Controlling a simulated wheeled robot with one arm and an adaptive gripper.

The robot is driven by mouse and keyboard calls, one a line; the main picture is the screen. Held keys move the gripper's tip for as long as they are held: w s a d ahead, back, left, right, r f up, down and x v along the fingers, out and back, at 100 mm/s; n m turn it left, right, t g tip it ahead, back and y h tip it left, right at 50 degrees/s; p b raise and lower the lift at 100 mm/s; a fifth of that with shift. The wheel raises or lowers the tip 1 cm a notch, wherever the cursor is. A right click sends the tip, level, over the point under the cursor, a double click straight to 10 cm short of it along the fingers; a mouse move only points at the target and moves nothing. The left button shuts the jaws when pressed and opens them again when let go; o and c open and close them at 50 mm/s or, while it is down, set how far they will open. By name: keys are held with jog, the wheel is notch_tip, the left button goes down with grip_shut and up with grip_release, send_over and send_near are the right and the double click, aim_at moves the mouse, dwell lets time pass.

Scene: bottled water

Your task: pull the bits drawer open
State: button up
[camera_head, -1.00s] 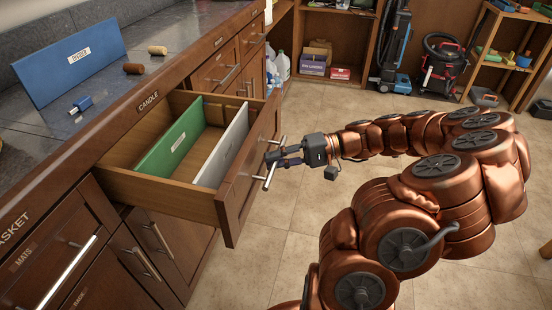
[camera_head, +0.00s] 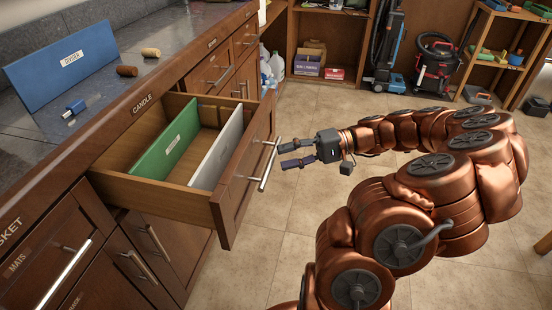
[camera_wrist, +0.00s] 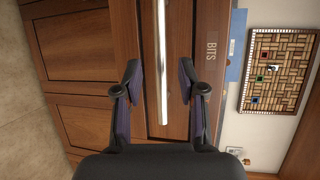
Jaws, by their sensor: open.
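The open drawer (camera_head: 240,200) sticks well out of the cabinet in the head view. Its front carries a bar handle (camera_head: 268,165). The wrist view shows a drawer front (camera_wrist: 190,20) with a BITS label (camera_wrist: 211,48) and the bright handle (camera_wrist: 161,50). My gripper (camera_head: 282,154) is open and empty, just right of the handle with a small gap. In the wrist view its fingers (camera_wrist: 158,72) appear on either side of the bar. A green divider (camera_head: 166,145) and a white divider (camera_head: 216,150) stand inside the drawer.
A CANDLE label (camera_head: 142,104) is on the cabinet edge. Vacuums (camera_head: 437,65) and shelves stand at the back. The floor (camera_head: 300,215) before the drawer is clear.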

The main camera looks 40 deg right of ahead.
jog(key=v, duration=0.7)
jog(key=shift+d, duration=0.25)
jog(key=shift+s+r, duration=0.1)
jog(key=shift+s, duration=0.1)
